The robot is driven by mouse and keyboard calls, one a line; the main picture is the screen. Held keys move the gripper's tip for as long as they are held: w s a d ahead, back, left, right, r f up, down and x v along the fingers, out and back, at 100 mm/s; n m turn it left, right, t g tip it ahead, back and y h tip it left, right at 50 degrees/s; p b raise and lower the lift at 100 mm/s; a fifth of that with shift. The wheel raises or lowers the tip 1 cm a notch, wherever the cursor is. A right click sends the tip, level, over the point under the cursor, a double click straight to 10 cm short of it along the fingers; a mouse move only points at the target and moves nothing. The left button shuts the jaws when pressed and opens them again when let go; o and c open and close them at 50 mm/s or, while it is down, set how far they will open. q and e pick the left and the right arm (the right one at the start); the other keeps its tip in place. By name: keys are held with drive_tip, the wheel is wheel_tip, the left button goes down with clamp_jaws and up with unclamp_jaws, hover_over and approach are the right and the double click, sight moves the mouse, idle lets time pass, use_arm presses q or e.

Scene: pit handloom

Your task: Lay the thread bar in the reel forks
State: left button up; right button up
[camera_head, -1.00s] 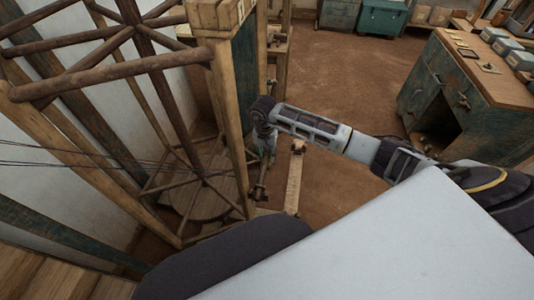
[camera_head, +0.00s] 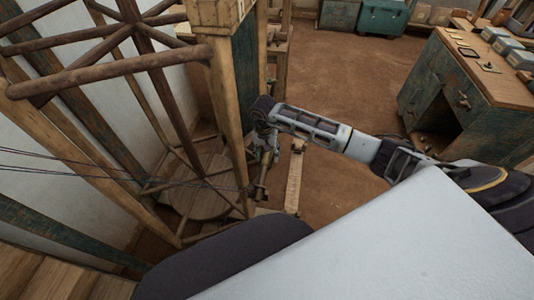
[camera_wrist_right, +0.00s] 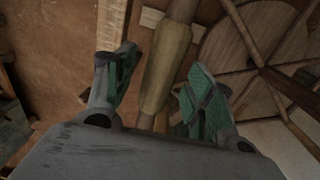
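My right gripper (camera_head: 265,146) hangs down beside the wooden post of the reel frame in the head view. A wooden bar (camera_head: 261,184), which looks like the thread bar, shows just below it, with dark threads running to it from the left. In the right wrist view, the green-padded fingers of the gripper (camera_wrist_right: 164,80) stand apart on either side of the bar (camera_wrist_right: 166,68). A gap shows between the left finger and the bar. I cannot tell whether the right finger touches it. I cannot make out the reel forks clearly. My left gripper is out of view.
The large spoked wooden reel (camera_head: 130,30) and its post (camera_head: 228,110) stand close on the left. A round wooden disc (camera_head: 203,192) lies low behind the post. A wooden plank (camera_head: 294,180) is right of the gripper. A workbench (camera_head: 475,80) stands at right; brown floor is open between.

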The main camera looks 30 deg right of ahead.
wheel_tip(320, 180, up, 12)
drive_tip(key=shift+w+a, duration=0.2)
drive_tip(key=shift+a, duration=0.05)
idle(0.8)
idle(0.5)
